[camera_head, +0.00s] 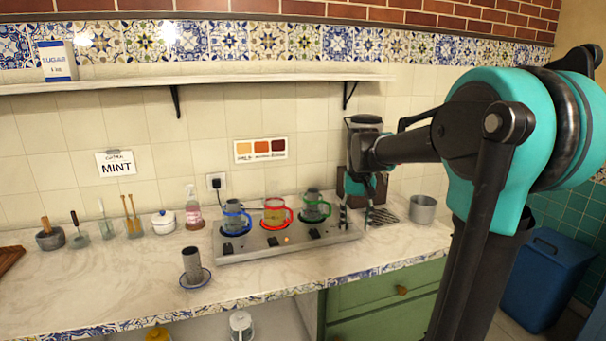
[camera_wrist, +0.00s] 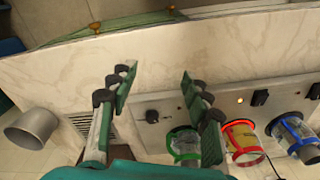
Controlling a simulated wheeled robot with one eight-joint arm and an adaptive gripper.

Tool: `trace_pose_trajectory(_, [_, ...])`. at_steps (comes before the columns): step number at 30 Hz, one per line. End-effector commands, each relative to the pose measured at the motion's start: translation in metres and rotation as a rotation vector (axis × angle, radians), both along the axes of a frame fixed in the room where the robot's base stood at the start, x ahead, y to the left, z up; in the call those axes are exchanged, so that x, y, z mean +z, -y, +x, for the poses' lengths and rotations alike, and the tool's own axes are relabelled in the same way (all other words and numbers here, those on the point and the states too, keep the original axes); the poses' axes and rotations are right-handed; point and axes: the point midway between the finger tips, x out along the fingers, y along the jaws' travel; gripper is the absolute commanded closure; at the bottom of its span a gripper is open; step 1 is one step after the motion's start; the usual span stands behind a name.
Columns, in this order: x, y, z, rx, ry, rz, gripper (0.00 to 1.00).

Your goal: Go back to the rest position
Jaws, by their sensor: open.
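In the wrist view my gripper (camera_wrist: 157,80) is open over pale marble, with the counter's front edge beyond the tips. The green-rimmed pot (camera_head: 315,206) is the nearest of three on the hot plate; it also shows in the wrist view (camera_wrist: 183,142), partly behind a finger. The red pot (camera_head: 275,214) and the blue pot (camera_head: 234,219) stand farther left.
A metal pot (camera_head: 423,209) stands right of my gripper, near a dark grate (camera_head: 383,215). A grey cup (camera_head: 191,262) stands on a blue-rimmed saucer at the front left. A shelf (camera_head: 250,82) runs along the wall above. A blue bin (camera_head: 548,280) stands at the right.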

Motion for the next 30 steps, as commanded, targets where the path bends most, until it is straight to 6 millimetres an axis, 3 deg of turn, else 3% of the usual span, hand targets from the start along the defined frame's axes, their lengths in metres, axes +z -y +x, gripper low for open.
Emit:
trace_pose_trajectory(11, [-0.066,0.016,-0.065,0.018,0.112,0.003,0.51])
trace_pose_trajectory(18, [-0.141,0.029,-0.149,0.037,0.243,-0.003,0.51])
trace_pose_trajectory(21, [-0.164,0.033,-0.177,0.045,0.286,-0.007,0.51])
trace_pose_trajectory(25, [-0.179,0.035,-0.196,0.049,0.317,-0.011,0.51])
trace_pose_trajectory(30, [-0.181,0.035,-0.199,0.051,0.322,-0.012,0.51])
